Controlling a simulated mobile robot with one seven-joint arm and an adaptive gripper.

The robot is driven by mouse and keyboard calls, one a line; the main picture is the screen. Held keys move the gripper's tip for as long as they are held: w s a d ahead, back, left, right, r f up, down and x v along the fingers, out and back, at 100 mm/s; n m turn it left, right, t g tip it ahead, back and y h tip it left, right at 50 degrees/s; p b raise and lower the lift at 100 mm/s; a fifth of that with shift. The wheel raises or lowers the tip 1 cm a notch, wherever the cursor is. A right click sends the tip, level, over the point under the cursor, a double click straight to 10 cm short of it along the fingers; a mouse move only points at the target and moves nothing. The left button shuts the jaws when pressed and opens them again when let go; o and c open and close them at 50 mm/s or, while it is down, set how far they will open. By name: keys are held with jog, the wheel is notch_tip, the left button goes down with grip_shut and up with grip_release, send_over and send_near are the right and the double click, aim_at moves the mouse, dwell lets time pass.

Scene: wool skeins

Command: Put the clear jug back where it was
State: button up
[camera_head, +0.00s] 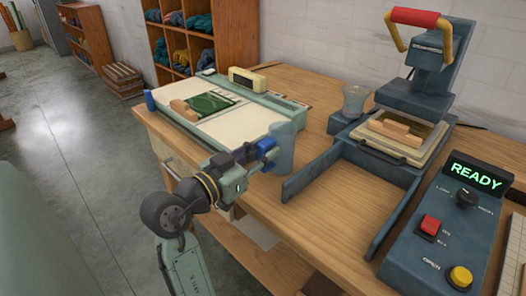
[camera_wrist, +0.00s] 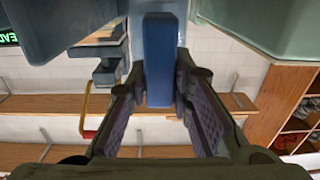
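The clear jug (camera_head: 284,148) is a see-through grey-blue vessel with a blue handle (camera_head: 266,144). It is upright at the front part of the wooden bench, right of the white-topped machine. I cannot tell whether its base touches the bench. My gripper (camera_head: 258,152) reaches it from the left, at the handle. In the wrist view the blue handle (camera_wrist: 158,65) lies between my two fingers (camera_wrist: 159,85), which press close on both its sides. The jug's body lies beyond the handle, partly hidden by it.
The dark press (camera_head: 420,85) with a red lever stands at the right, its long rails reaching forward. A small clear cup (camera_head: 354,101) stands left of it. The control box (camera_head: 452,220) reads READY. Bare bench (camera_head: 270,215) lies between jug and rails.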

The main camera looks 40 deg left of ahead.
jog(key=o, duration=0.3)
jog(key=shift+o, duration=0.2)
jog(key=shift+r, duration=0.1)
